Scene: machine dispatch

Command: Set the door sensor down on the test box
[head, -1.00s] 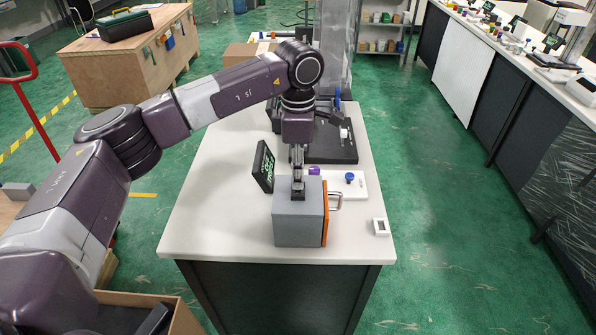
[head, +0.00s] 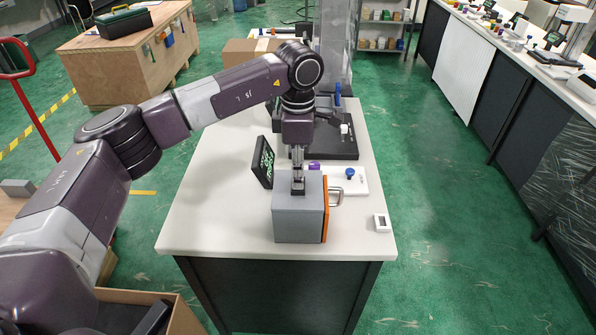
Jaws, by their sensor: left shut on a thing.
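The grey test box (head: 298,222) with an orange side panel and a metal handle stands near the front of the white table. My left gripper (head: 298,179) points straight down over the top of the box. It is shut on a small dark piece, which I take to be the door sensor (head: 298,188). The sensor is at the box's top face; I cannot tell whether it touches it. The fingers hide part of it. My right gripper is not in view.
A black display (head: 263,162) stands left of the box on the white table (head: 210,205). Behind the box are a white plate with a blue knob (head: 350,174) and a black fixture (head: 335,147). A small white device (head: 382,223) lies at the right edge. The table's left front is clear.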

